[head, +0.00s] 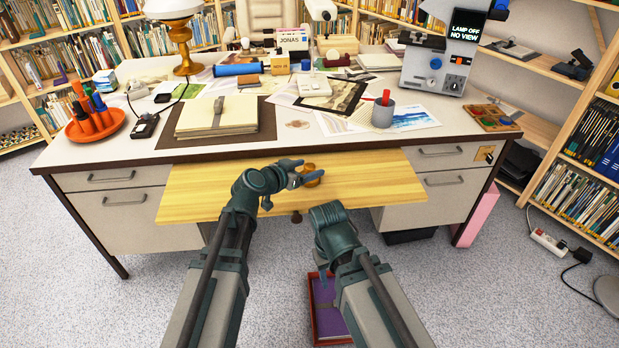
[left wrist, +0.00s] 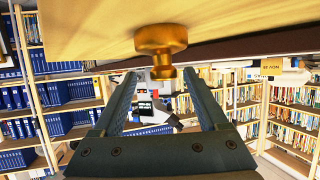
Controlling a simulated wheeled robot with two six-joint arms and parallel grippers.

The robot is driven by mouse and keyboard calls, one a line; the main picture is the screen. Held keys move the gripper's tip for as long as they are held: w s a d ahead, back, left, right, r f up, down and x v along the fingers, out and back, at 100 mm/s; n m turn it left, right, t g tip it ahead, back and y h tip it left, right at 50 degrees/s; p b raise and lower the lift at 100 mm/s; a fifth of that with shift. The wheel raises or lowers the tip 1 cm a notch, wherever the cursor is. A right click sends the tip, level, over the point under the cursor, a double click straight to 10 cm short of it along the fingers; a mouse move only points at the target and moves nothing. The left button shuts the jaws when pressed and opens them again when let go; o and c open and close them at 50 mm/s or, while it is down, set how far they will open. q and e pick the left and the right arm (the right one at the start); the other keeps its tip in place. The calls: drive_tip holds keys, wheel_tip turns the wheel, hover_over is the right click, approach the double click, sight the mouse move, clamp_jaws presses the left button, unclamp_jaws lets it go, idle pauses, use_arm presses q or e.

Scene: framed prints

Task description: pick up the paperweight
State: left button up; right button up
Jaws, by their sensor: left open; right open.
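The paperweight (head: 312,180) is a small brass, knob-shaped piece standing on the yellow pull-out board (head: 375,187) of the desk. In the head view, my left gripper (head: 308,171) is at it and partly covers it. In the left wrist view, which appears upside down, the paperweight (left wrist: 161,46) rests on the board. Its rounded end lies between the open fingertips of my left gripper (left wrist: 160,75), with gaps on both sides. My right gripper (head: 322,275) is low in front of the board, away from the paperweight; its fingers are mostly hidden.
The desktop (head: 290,135) above the board holds a book (head: 215,115), a grey cup (head: 383,114), a microscope-like device (head: 435,65) and an orange tray (head: 95,122). A red tray (head: 316,325) with a purple book (head: 330,315) is below. The board's right part is clear.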

use_arm(q)
drive_tip(key=b+x, duration=0.1)
drive_tip(key=x, duration=0.1)
drive_tip(key=b+x, duration=0.1)
drive_tip(key=x, duration=0.2)
drive_tip(key=shift+w+a+f, duration=0.2)
drive_tip(key=shift+f, duration=0.1)
drive_tip(key=shift+s, duration=0.1)
clamp_jaws()
